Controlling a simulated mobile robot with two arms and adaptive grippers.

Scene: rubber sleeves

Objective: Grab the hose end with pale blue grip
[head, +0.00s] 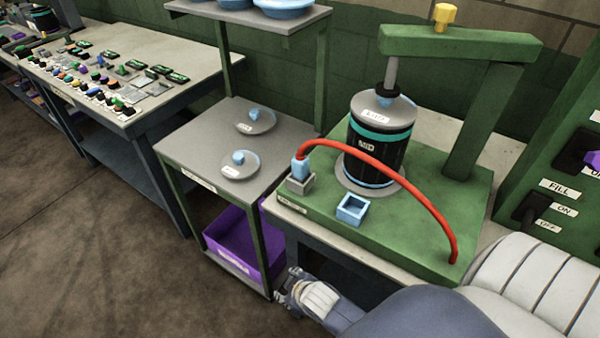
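The hose end with a pale blue grip (300,168) stands upright in a small grey block holder (300,184) at the near left corner of the green press base. A red hose (400,178) arcs from it to the right and down to the base's right side. My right arm comes in from the bottom right. My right gripper (287,280) is low, in front of the bench and below the hose end, well apart from it. Its fingers are too small and turned away to tell whether they are open. My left gripper is not in view.
A dark canister (378,150) labelled MID stands under the green press arm (460,42). An empty pale blue square socket (352,209) is right of the hose end. A grey cart (195,147) with two lids and a purple bin (230,242) stands left. Switches are at right.

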